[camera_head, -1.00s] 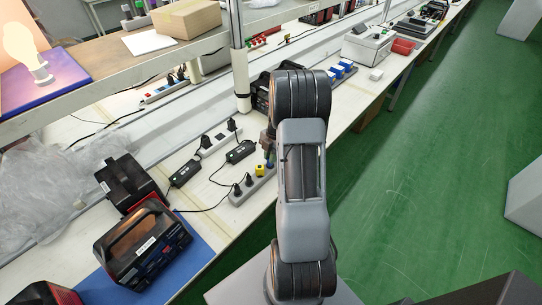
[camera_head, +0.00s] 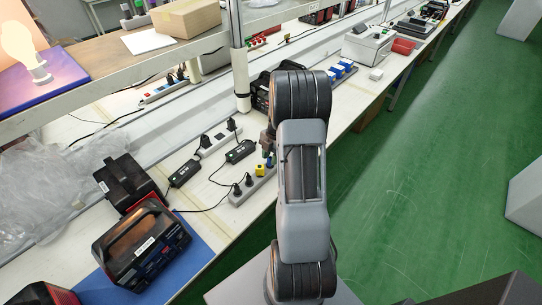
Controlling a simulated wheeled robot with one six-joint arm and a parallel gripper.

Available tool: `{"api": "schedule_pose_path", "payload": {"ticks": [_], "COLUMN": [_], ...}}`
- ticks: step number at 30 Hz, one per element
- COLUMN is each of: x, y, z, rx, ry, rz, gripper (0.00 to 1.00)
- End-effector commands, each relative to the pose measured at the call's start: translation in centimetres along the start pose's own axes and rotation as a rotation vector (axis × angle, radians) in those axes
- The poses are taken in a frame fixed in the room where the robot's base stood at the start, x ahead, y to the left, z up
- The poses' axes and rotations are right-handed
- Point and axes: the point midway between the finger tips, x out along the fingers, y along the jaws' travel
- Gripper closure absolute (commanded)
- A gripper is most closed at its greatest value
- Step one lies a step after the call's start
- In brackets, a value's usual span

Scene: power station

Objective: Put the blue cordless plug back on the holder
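A small blue plug (camera_head: 270,161) shows at the far end of the grey power strip (camera_head: 240,197), next to a yellow plug (camera_head: 260,170). My gripper (camera_head: 267,150) is just above the blue plug, mostly hidden behind my own arm. I cannot tell whether its fingers are open or shut, or whether they touch the plug. What looks like the holder (camera_head: 333,82) is farther along the bench, right of my arm, with several blue-and-white plugs on it.
Black adapters (camera_head: 240,151) and cables lie left of the strip. Another strip (camera_head: 218,140) is behind them. A white post (camera_head: 239,60) stands behind my arm. A grey box (camera_head: 368,46) and a small white block (camera_head: 376,74) are near the holder.

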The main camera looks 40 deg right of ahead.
Motion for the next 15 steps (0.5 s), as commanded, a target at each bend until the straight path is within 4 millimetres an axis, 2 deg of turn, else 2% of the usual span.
{"api": "schedule_pose_path", "payload": {"ticks": [3, 10, 15], "x": [-0.1, -0.3, -1.8], "y": [0.0, 0.1, 0.1], "z": [0.0, 0.0, 0.1], "rx": [0.000, 0.000, 0.000], "ry": [-0.001, -0.002, -0.004], "rz": [0.001, 0.002, 0.005], "gripper": [0.55, 0.55, 0.55]}}
